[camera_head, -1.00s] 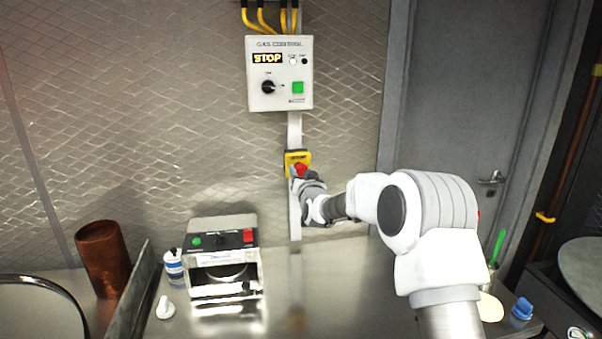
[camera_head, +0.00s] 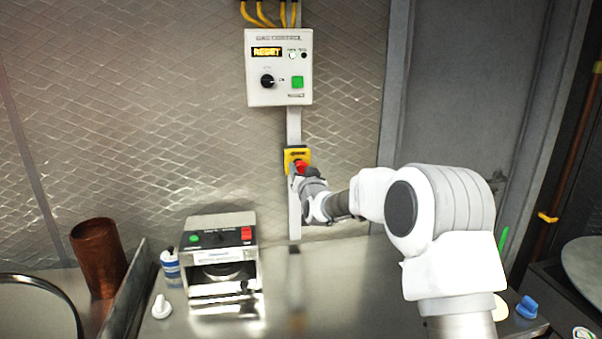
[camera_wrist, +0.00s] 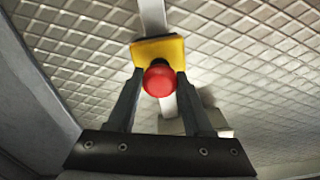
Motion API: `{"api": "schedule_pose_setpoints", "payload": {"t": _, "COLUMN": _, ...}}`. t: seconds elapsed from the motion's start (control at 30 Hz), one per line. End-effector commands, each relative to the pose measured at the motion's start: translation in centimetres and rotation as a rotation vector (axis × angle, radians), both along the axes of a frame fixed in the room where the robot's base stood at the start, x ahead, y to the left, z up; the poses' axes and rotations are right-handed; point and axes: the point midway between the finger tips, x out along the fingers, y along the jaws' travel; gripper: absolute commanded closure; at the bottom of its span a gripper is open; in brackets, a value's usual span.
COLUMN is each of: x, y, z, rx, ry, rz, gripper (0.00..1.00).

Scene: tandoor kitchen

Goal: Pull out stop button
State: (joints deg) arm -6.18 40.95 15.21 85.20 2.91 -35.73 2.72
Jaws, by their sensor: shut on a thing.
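The red stop button (camera_head: 300,167) sits on a yellow box (camera_head: 291,153) on the wall, below the gas control panel. In the wrist view the round red button (camera_wrist: 159,80) is between my two fingers, with the yellow box (camera_wrist: 158,48) behind it. My gripper (camera_wrist: 160,84) is shut on the button's sides. In the head view my gripper (camera_head: 300,174) reaches the button from the right and partly covers it. The white gas control panel (camera_head: 262,92) has a lit display reading RESET, a black knob (camera_head: 267,81) and a green button (camera_head: 297,83).
A metal counter (camera_head: 340,270) runs below. On it stand a metal machine with coloured buttons (camera_head: 220,240), a copper cup (camera_head: 98,257), a small blue-and-white container (camera_head: 170,262) and a white knob-like piece (camera_head: 161,307). A grey door (camera_head: 460,90) is at the right.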

Motion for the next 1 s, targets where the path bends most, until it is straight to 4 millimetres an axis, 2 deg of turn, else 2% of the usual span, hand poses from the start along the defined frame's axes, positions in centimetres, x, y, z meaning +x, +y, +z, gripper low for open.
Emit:
{"api": "schedule_pose_setpoints", "payload": {"t": 0.03, "x": -0.1, "y": 0.0, "z": -0.4, "rx": -0.001, "ry": 0.008, "rz": 0.000, "gripper": 0.48}}
{"api": "schedule_pose_setpoints", "payload": {"t": 0.13, "x": -0.1, "y": 0.0, "z": -0.4, "rx": -0.001, "ry": 0.008, "rz": 0.000, "gripper": 0.30}}
{"api": "schedule_pose_setpoints", "payload": {"t": 0.17, "x": -0.1, "y": 0.0, "z": -0.3, "rx": -0.001, "ry": 0.008, "rz": 0.001, "gripper": 0.27}}
{"api": "schedule_pose_setpoints", "payload": {"t": 0.57, "x": -0.5, "y": -0.1, "z": -0.2, "rx": -0.001, "ry": 0.004, "rz": 0.000, "gripper": 0.27}}
{"api": "schedule_pose_setpoints", "payload": {"t": 0.77, "x": -2.8, "y": -0.8, "z": -0.3, "rx": -0.001, "ry": 0.004, "rz": 0.000, "gripper": 0.27}}
{"api": "schedule_pose_setpoints", "payload": {"t": 1.0, "x": -6.7, "y": -1.9, "z": -0.3, "rx": -0.002, "ry": 0.004, "rz": 0.001, "gripper": 0.27}}
